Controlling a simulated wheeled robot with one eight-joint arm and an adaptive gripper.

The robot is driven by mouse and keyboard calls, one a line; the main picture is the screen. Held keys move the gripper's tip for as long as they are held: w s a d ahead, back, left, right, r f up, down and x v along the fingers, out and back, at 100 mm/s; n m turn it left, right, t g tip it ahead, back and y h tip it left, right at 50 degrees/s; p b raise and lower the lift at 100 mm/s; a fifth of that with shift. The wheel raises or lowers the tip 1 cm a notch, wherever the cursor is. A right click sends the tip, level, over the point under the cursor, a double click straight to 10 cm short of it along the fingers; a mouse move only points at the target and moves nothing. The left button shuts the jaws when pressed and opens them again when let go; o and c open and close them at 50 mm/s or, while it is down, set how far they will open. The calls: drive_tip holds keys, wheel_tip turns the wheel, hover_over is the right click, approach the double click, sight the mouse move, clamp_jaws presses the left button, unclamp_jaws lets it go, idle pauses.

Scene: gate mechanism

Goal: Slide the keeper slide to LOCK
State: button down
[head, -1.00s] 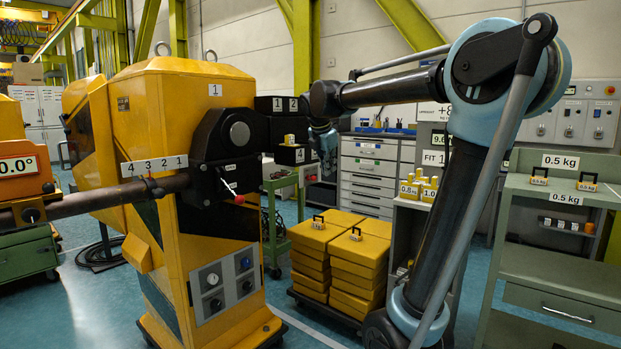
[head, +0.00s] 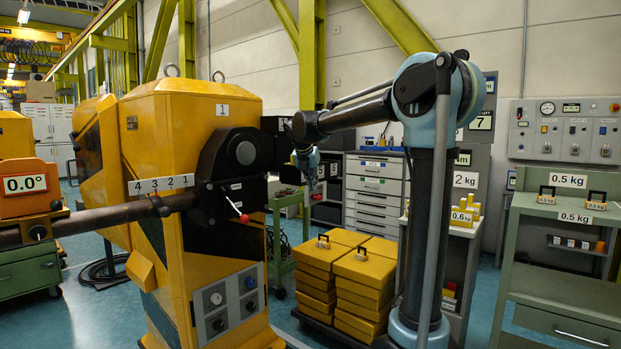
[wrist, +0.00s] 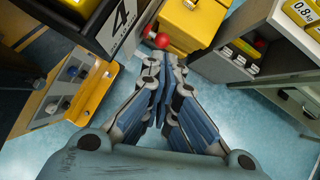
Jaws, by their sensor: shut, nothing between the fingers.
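A black housing (head: 230,165) on the yellow machine (head: 185,85) carries a thin lever with a red knob (head: 244,218). Small white labels on the housing are too small to read, and I cannot pick out a part marked LOCK or the keeper slide for certain. My gripper (head: 305,165) hangs right of the housing in the head view, pointing down. In the wrist view my gripper (wrist: 166,62) is shut and empty.
A green shelf (head: 555,235) stands at right. Blue floor lies between them.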

drive_tip(key=x, duration=0.7)
drive_tip(key=shift+w+d, duration=0.9)
drive_tip(key=shift+w, duration=0.25)
drive_tip(key=shift+w+d, duration=0.9)
drive_tip(key=shift+w, duration=0.2)
drive_tip(key=shift+r, duration=0.1)
drive_tip(key=v, duration=1.3)
drive_tip(key=shift+s+r, duration=0.25)
drive_tip(key=shift+r, duration=0.1)
